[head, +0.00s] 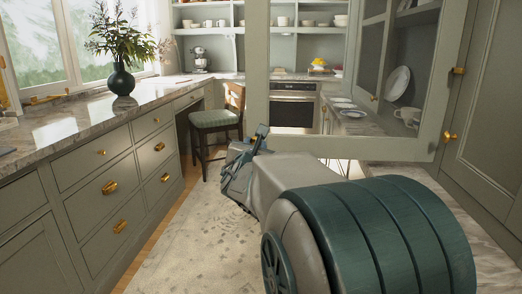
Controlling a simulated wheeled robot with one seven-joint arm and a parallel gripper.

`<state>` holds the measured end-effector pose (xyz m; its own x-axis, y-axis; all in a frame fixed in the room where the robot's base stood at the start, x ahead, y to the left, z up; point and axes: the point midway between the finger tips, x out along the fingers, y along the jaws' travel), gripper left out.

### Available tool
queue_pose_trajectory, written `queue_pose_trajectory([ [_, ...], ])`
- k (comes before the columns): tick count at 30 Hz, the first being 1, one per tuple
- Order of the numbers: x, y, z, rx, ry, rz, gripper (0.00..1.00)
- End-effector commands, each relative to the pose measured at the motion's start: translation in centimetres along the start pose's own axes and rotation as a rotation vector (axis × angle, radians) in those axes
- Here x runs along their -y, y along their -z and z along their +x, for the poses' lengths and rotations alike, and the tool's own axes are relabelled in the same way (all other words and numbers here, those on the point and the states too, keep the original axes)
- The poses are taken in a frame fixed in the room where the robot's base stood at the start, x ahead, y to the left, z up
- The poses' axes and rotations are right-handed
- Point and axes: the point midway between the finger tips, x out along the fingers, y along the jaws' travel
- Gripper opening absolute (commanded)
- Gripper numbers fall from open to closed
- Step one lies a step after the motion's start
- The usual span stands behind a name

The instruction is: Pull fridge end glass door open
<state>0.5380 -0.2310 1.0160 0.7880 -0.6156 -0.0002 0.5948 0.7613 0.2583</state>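A grey-green framed glass door (257,60) stands swung out in the upper right of the head view. Its bottom rail (375,149) crosses above my arm, and the room shows through its pane. Brass fittings (450,137) sit by its right edge. My gripper (254,142) is at the far end of my arm, by the door's lower left corner. It is small and partly hidden by my arm. I cannot tell whether it touches the door or how its fingers stand.
A counter (110,115) with drawers runs along the left, bearing a dark vase (122,80) of leaves. A chair (215,121) stands beyond my gripper. An oven (292,108) is at the back. The patterned rug (190,240) left of my arm is clear.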

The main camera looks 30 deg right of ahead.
Motion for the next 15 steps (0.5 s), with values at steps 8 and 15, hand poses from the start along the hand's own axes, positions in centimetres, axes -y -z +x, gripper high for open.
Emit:
queue_pose_trajectory([
  [8,-0.48,-0.04,-0.17,0.001,-0.011,0.000,0.00],
  [15,-0.82,0.07,-0.27,-0.001,-0.016,0.001,0.47],
])
